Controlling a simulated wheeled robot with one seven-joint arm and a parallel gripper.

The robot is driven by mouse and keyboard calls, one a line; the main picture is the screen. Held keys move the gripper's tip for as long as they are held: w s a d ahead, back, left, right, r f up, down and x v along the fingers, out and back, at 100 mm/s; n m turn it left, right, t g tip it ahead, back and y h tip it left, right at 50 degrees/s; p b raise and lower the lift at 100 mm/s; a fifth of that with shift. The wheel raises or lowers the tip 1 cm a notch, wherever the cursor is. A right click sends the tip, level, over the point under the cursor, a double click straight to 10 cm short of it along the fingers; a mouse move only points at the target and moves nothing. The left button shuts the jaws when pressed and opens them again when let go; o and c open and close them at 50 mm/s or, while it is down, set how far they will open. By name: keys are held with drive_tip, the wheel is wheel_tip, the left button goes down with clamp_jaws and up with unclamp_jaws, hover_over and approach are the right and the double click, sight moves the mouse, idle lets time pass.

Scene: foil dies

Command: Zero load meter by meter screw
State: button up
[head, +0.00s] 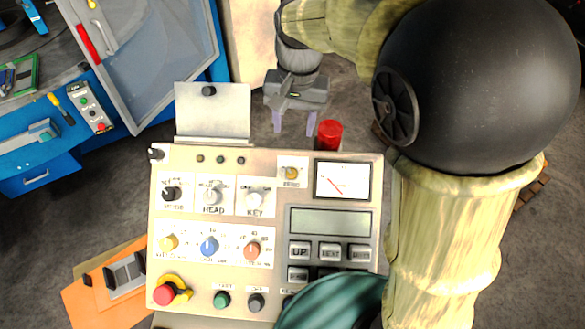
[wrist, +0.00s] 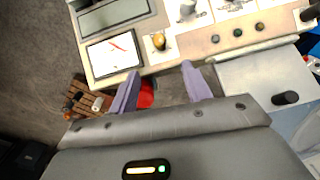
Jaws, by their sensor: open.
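The load meter (head: 342,180) is a white dial with a red needle at the upper right of the beige control panel (head: 270,158). Its needle slants from upper left to lower right. The brass meter screw (head: 292,173) sits just left of the meter on a small white label. My gripper (head: 295,124) is open and empty beyond the panel's far edge, apart from the screw. In the wrist view, the screw (wrist: 158,41) lies past the gap between the purple fingers (wrist: 160,80), with the meter (wrist: 115,53) to its left. Nothing hides the screw.
A red cylinder (head: 329,134) stands at the panel's far edge, close to my right finger in the head view. A raised grey plate with a black knob (head: 212,112) is at the far left edge. Knobs and buttons crowd the panel. My arm covers the right side.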

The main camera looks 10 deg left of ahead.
sight(292, 170)
drive_tip(key=f+p, duration=0.1)
drive_tip(key=f, duration=0.4)
drive_tip(key=f+p, duration=0.1)
drive_tip(key=f, duration=0.5)
drive_tip(key=f+p, duration=0.1)
drive_tip(key=f, duration=0.4)
drive_tip(key=shift+w+a+f, duration=0.2)
drive_tip(key=shift+w+f, duration=0.15)
drive_tip(key=shift+f, duration=0.05)
drive_tip(key=c, duration=1)
